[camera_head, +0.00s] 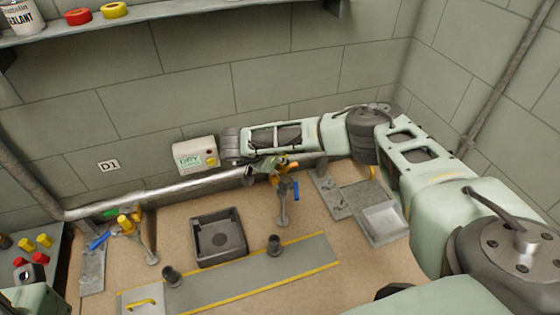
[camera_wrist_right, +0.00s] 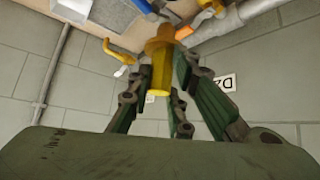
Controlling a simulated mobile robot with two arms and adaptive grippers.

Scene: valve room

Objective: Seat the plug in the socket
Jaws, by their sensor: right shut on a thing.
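My right gripper (camera_head: 268,165) reaches in from the right to the pipe fitting at the middle. In the right wrist view its fingers (camera_wrist_right: 162,85) are shut around a yellow cylindrical plug (camera_wrist_right: 160,62). In the head view the plug (camera_head: 284,168) is a small yellow-orange patch, partly hidden by the gripper. The plug's far end is at or close to the pipework with the blue handle (camera_head: 296,190); I cannot tell whether it touches. The socket opening is hidden from both views. My left gripper is not in view.
A silver pipe (camera_head: 160,195) runs along the wall. A similar fitting with a yellow part (camera_head: 126,224) stands at left. A dark square tray (camera_head: 218,260), a grey yellow-edged mat (camera_head: 240,287) and a light grey bin (camera_head: 385,221) lie below. A box (camera_head: 187,161) hangs on the wall.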

